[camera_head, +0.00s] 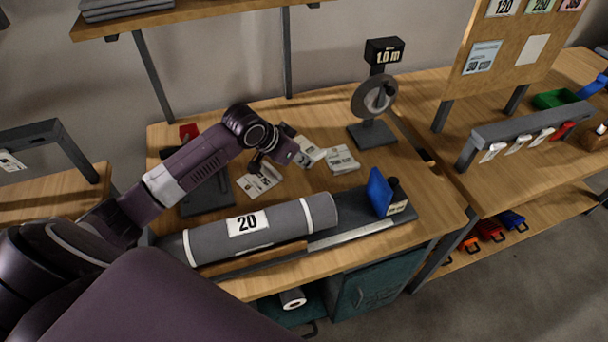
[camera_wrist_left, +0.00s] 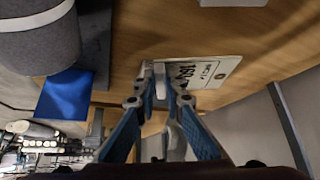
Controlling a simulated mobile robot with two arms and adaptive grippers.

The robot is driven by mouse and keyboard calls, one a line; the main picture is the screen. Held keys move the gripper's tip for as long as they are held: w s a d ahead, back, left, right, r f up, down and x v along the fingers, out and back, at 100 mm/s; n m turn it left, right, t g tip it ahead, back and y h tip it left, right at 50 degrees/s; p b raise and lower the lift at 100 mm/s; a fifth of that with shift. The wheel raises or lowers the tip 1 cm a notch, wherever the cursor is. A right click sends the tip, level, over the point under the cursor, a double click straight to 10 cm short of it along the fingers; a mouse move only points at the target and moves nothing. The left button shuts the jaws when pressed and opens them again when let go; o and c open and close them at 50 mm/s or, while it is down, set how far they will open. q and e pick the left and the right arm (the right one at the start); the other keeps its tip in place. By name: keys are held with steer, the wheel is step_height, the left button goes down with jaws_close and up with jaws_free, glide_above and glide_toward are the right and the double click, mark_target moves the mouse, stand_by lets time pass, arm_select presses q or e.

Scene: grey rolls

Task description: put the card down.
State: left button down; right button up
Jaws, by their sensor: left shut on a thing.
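My left gripper (camera_head: 300,160) is low over the workbench behind the grey roll, and its blue fingers (camera_wrist_left: 160,78) show in the wrist view. They are shut on one edge of a white card (camera_wrist_left: 204,71) with dark print and a small hole. It appears to be the pale card (camera_head: 312,148) beside the fingertips in the head view. The card is close to the bench top (camera_head: 215,275); I cannot tell whether it touches. My right gripper is not in view.
The grey roll (camera_head: 288,222) labelled 20 lies along the front, with a blue stop (camera_head: 379,192) at its right end. Other pale cards lie on the bench, one stack (camera_head: 342,160) to the right and one card (camera_head: 258,182) to the left. A 1.0 m dial stand (camera_head: 372,130) stands behind.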

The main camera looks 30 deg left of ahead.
arm_select(q)
step_height(320, 180, down, 3)
steer(key=shift+r, duration=0.2)
step_height(320, 180, down, 5)
steer(key=shift+r+p, duration=0.15)
steer(key=shift+p, duration=0.15)
steer(key=c, duration=2)
jaws_free()
steer(key=shift+f, duration=0.2)
steer(key=shift+s+a+r, duration=0.2)
steer(key=shift+s+r, duration=0.1)
steer(key=shift+r, duration=0.2)
steer(key=v, duration=1.1)
steer(key=shift+d+b, duration=0.1)
steer(key=shift+b, duration=0.3)
